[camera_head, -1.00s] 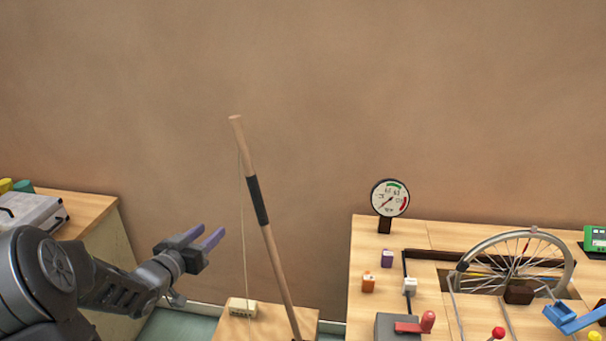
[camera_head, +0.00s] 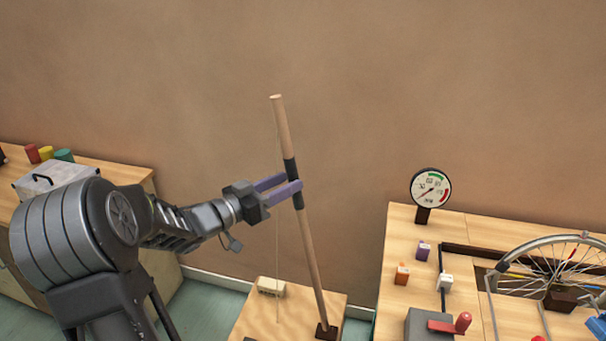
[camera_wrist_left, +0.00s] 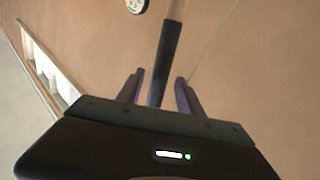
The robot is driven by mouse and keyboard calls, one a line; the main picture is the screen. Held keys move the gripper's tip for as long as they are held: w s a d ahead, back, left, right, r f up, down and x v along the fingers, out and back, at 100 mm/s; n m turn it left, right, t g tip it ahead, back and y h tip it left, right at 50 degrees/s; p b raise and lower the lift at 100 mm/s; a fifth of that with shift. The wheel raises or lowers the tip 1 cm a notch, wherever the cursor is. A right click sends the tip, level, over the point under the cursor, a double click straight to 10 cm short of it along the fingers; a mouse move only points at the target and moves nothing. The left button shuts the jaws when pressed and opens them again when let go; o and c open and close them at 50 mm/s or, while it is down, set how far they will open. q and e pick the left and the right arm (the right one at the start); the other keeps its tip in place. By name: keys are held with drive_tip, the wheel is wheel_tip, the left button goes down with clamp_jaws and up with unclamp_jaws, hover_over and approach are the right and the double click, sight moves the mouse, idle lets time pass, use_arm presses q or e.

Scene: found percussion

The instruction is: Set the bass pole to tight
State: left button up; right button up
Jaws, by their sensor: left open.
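The bass pole (camera_head: 308,240) is a wooden stick with a black grip sleeve, standing tilted with its top leaning left, its foot on a wooden box. A thin string runs beside it. My left gripper (camera_head: 285,188) is at the black sleeve, with its purple fingers open on either side of it. In the left wrist view the black sleeve (camera_wrist_left: 168,50) runs between the two open fingers (camera_wrist_left: 160,90), with gaps visible at both sides. My right gripper is not in view.
The wooden box (camera_head: 262,318) carries a small cream block (camera_head: 271,286). A round gauge (camera_head: 430,188) stands on the right table, with a bicycle wheel (camera_head: 555,270) and a red-handled lever (camera_head: 455,324). A left table holds coloured cylinders (camera_head: 46,153).

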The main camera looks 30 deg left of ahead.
use_arm(q)
drive_tip(key=x, duration=0.5)
drive_tip(key=shift+w+d+p, duration=0.1)
drive_tip(key=shift+w+p, duration=0.2)
drive_tip(key=shift+w, duration=0.1)
drive_tip(key=shift+c, duration=0.4)
clamp_jaws()
idle(0.6)
